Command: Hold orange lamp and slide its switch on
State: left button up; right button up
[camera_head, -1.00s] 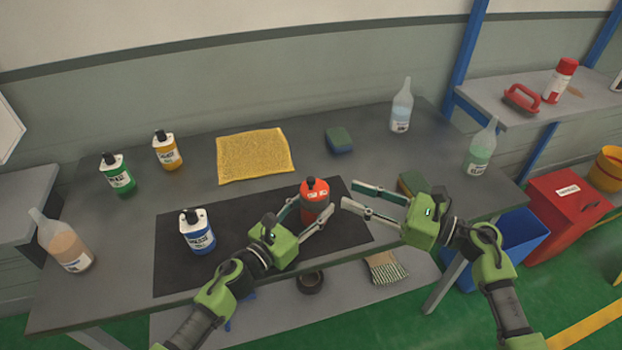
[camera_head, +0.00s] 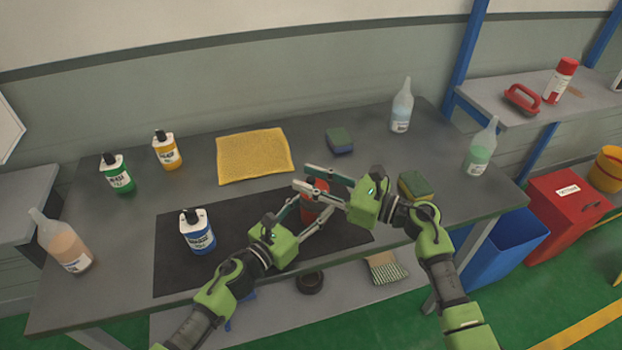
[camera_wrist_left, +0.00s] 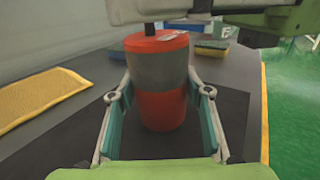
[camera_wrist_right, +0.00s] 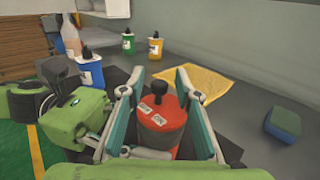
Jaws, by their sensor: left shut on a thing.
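A red-orange cylinder with a grey band (camera_wrist_left: 158,75), which fits the orange lamp, stands upright on the black mat (camera_head: 175,265). In the right wrist view, its red top (camera_wrist_right: 163,118) carries a black knob (camera_wrist_right: 161,93) and two small white labels too small to read. My left gripper (camera_head: 312,214) is shut on its sides, with one finger on each side in the left wrist view.
Blue (camera_head: 196,234), green (camera_head: 117,174) and yellow-orange (camera_head: 166,151) bottles with black tops stand to the left. A yellow cloth (camera_head: 254,156) lies behind the mat. Sponges (camera_head: 339,140) and clear spray bottles (camera_head: 401,108) are at the back and right.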

grip_shut()
jog(key=shift+w+d, duration=0.2)
jog(key=shift+d, duration=0.45)
jog(key=shift+w+d, duration=0.2)
jog(key=shift+d, duration=0.4)
grip_release()
jog(key=shift+a, duration=0.1)
jog(key=v, duration=1.2)
